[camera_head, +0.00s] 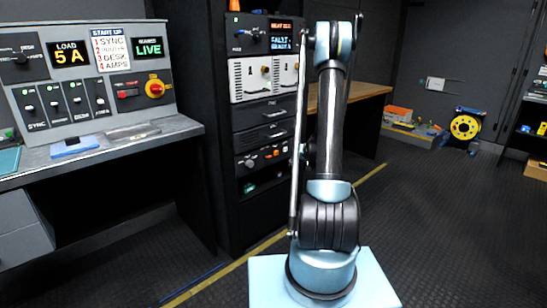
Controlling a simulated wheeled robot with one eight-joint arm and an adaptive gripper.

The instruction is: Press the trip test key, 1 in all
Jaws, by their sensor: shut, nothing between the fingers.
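I cannot single out the trip test key, as most small labels are unreadable. The sloped grey console (14,75) at left has a small red control (128,93) and a red knob on a yellow base (155,88). Several switches (53,104) stand in a row, with small green lights above them. Its displays read LOAD 5 A (69,53) and LIVE (148,48). A dark rack (222,130) in the middle carries more knobs, including a lower row (263,157). My arm rises in front of the rack; I cannot make out my gripper.
The console's desk ledge (170,130) holds a blue item (76,147). A START UP card (111,50) lists SYNC, ROUTER, DESK and AMPS. A wooden bench (370,91) stands behind my arm. A yellow reel (465,127) is far right. The dark floor (440,230) at right is clear.

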